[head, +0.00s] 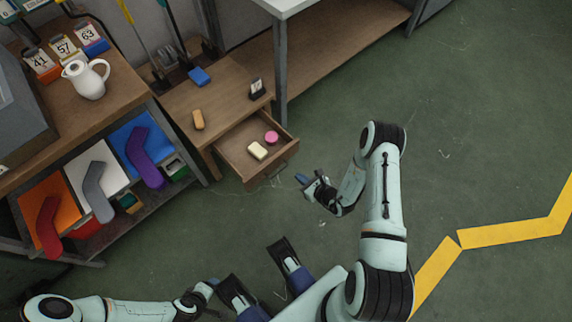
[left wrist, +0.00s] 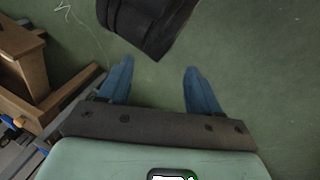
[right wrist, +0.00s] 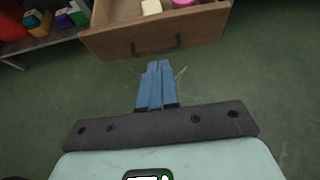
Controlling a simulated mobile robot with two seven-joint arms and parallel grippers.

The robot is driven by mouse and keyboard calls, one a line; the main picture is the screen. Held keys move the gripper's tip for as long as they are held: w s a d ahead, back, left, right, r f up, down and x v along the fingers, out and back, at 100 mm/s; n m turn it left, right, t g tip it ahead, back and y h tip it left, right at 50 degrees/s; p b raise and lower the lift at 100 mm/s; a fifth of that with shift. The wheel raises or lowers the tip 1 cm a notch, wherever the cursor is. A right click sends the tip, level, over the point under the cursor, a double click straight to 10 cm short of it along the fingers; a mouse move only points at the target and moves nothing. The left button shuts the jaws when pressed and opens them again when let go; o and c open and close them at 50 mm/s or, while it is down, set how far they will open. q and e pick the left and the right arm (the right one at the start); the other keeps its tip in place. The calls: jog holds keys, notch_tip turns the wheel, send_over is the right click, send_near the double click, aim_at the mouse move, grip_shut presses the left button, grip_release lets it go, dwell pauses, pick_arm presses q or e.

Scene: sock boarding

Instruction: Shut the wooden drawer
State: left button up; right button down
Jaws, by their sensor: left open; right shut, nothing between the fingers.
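The wooden drawer (head: 284,156) is pulled out of the small wooden table (head: 215,98). A cream block (head: 258,151) and a pink round thing (head: 271,138) lie in it. My right gripper (head: 301,180) is shut and empty, just in front of the drawer front and apart from it. In the right wrist view, its blue fingers (right wrist: 157,72) point at the dark handle on the drawer front (right wrist: 150,42). My left gripper (head: 212,283) is low at the left in the head view, away from the drawer. In the left wrist view, its fingers (left wrist: 158,80) are apart with nothing between them.
A shelf unit at the left bears a white jug (head: 88,78) and coloured boards with socks (head: 98,192). A brown block (head: 198,120) and a small dark stand (head: 257,88) are on the small table. A grey table leg (head: 280,75) stands behind the drawer. The green floor (head: 470,130) at the right is clear.

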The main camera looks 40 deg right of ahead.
jog(key=b, duration=0.2)
send_near(276, 160)
notch_tip(276, 160, down, 2)
jog(key=w, duration=0.1)
jog(key=w+b, duration=0.1)
jog(key=w, duration=0.1)
jog(key=w+f+b, duration=0.1)
jog(key=shift+w+a, duration=0.3)
jog(key=shift+w, duration=0.05)
pick_arm(q)
notch_tip(276, 160, down, 6)
jog(key=a, duration=0.2)
jog(key=shift+w+a+n, duration=0.15)
jog(key=shift+a+n, duration=0.1)
jog(key=shift+n, duration=0.05)
pick_arm(e)
jog(key=shift+w+r, duration=0.1)
jog(key=shift+w, duration=0.35)
pick_arm(q)
jog(key=shift+r, duration=0.1)
